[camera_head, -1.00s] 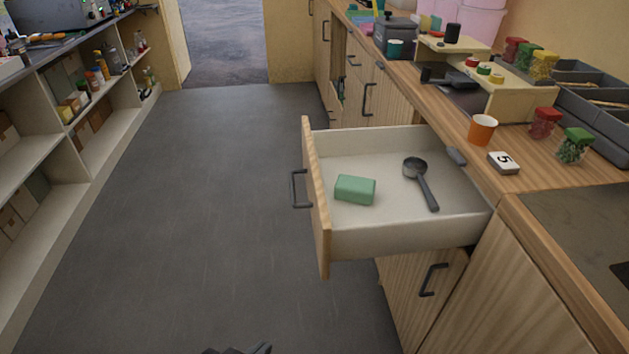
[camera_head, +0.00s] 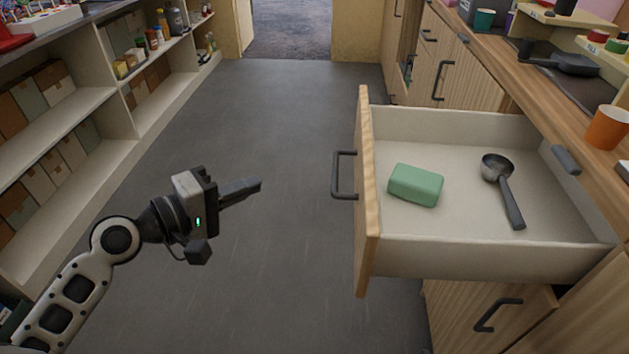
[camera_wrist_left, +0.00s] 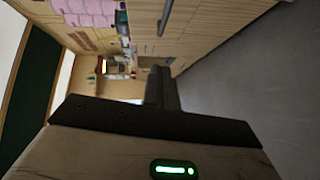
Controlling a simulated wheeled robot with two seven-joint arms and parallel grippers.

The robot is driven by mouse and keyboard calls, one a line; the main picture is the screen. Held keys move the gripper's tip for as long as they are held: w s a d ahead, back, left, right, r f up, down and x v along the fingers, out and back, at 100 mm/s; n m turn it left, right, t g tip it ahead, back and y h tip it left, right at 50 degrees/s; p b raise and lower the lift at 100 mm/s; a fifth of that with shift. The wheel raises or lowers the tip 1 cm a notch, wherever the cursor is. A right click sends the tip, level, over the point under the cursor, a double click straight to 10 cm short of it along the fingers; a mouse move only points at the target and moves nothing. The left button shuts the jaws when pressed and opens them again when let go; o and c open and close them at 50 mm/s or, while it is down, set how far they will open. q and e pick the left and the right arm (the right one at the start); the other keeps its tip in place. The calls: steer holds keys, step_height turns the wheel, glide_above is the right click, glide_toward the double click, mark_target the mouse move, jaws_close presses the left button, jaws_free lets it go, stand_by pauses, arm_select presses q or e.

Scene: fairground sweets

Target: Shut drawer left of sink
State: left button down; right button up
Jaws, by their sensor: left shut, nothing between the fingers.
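An open drawer (camera_head: 480,258) juts out from the counter at the right in the head view. Its wooden front (camera_head: 367,200) faces left and carries a dark bar handle (camera_head: 344,175). A green block (camera_head: 415,185) and a dark scoop (camera_head: 503,190) lie inside it. My left gripper (camera_head: 258,186) is shut and empty. It hangs over the aisle, left of the handle and clear of it, fingers pointing at the drawer side. In the left wrist view, the shut fingers (camera_wrist_left: 160,88) show with cabinet fronts beyond. My right gripper is not in view. The sink is not clearly visible.
Shelves (camera_head: 110,110) with boxes and bottles line the left side. The grey floor (camera_head: 270,120) between is clear. On the counter stand an orange cup (camera_head: 608,127) and a dark pan (camera_head: 560,60). A cupboard with a handle (camera_head: 497,315) is below the drawer.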

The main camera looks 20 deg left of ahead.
arm_select(q)
steer(key=s+d+p+x, duration=0.1)
steer(key=d+x, duration=0.1)
steer(key=x, duration=1)
steer(key=shift+d+f, duration=0.15)
steer(key=shift+d, duration=0.25)
